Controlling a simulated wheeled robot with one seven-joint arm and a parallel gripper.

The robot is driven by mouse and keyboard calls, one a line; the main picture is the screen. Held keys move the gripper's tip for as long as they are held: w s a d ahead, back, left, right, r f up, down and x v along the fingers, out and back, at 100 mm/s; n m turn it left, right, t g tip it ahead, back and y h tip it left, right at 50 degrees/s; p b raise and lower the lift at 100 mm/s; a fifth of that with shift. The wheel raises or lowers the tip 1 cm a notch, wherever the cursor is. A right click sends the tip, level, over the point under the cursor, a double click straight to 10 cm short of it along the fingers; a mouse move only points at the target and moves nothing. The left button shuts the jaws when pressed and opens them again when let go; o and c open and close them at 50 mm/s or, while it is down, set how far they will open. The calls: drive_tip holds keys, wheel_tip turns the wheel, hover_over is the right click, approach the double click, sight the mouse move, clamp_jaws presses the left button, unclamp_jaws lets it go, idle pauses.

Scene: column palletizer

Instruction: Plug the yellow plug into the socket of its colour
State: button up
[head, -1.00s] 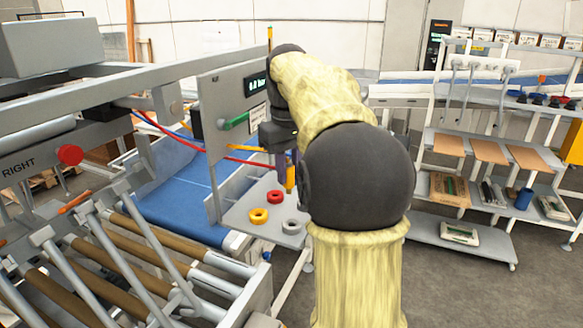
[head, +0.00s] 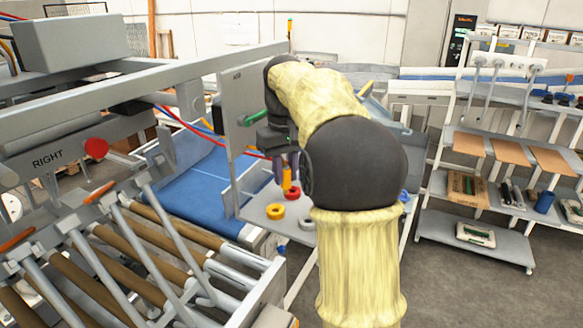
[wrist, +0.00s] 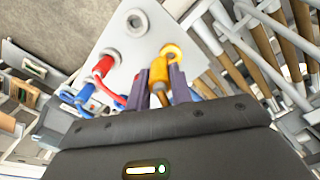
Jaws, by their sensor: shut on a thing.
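My gripper (wrist: 161,82) is shut on the yellow plug (wrist: 158,72), which hangs between its two purple fingers. In the head view the yellow plug (head: 287,178) points down above the grey socket plate (head: 250,208). The yellow ring socket (head: 275,211) lies a little left of and below the plug's tip in that picture. In the wrist view the yellow socket (wrist: 174,51) shows just beyond the plug, up and to the right. Whether the plug touches it cannot be told.
A red plug (wrist: 103,68) and blue plugs (wrist: 84,97) with hoses show in the wrist view. An upright panel (head: 240,125) stands behind the plate; a roller conveyor (head: 150,250) lies left.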

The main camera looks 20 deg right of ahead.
drive_tip(key=shift+w+a+f+p, duration=0.25)
drive_tip(key=shift+w+a+f, duration=0.15)
drive_tip(key=shift+w, duration=0.2)
drive_tip(key=shift+w+a+f+p, duration=0.2)
drive_tip(key=shift+w+a+f, duration=0.05)
drive_tip(key=shift+w+a, duration=0.3)
drive_tip(key=shift+f+b, duration=1.25)
drive_tip(key=shift+f, duration=1.65)
idle(2.9)
drive_tip(key=o, duration=1)
drive_tip(key=shift+r, duration=0.1)
